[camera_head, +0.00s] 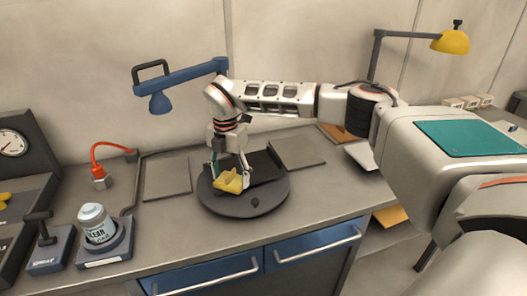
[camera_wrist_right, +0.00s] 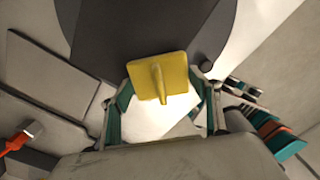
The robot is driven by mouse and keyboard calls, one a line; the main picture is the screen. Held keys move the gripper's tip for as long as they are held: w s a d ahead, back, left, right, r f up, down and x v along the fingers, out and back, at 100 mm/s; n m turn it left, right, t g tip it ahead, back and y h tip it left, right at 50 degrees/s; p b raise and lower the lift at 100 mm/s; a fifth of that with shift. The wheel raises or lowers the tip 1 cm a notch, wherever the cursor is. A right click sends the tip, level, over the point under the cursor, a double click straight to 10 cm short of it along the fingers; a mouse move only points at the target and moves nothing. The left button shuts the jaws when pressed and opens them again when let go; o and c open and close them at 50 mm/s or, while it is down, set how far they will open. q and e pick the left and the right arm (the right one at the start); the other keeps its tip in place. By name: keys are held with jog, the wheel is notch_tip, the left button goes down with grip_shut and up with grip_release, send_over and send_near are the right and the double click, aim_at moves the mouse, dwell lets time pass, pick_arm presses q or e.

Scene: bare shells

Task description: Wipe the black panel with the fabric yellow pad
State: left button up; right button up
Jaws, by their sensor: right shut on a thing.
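The yellow pad (camera_head: 229,182) is in my right gripper (camera_head: 230,168), whose fingers point down over the round grey turntable. The wrist view shows the yellow pad (camera_wrist_right: 172,66), with a raised ridge as its grip, between the two fingers. The black panel (camera_head: 264,166) lies on the turntable (camera_head: 245,205), partly hidden by the gripper and pad. It also shows as a dark surface (camera_wrist_right: 140,30) beyond the pad in the wrist view. The pad is over or at the panel's near left part; I cannot tell whether they touch. My left gripper is not in view.
A blue lamp arm (camera_head: 180,77) reaches over the back of the bench. Flat grey plates (camera_head: 167,179) lie beside the turntable. Blue drawers (camera_head: 311,246) are below the bench's front edge.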

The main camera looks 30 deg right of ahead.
notch_tip(320, 180, up, 2)
jog(key=shift+r, duration=0.1)
jog(key=shift+w+r, duration=0.2)
jog(key=shift+r, duration=0.75)
jog(key=shift+s+r, duration=0.1)
jog(key=shift+r, duration=1.95)
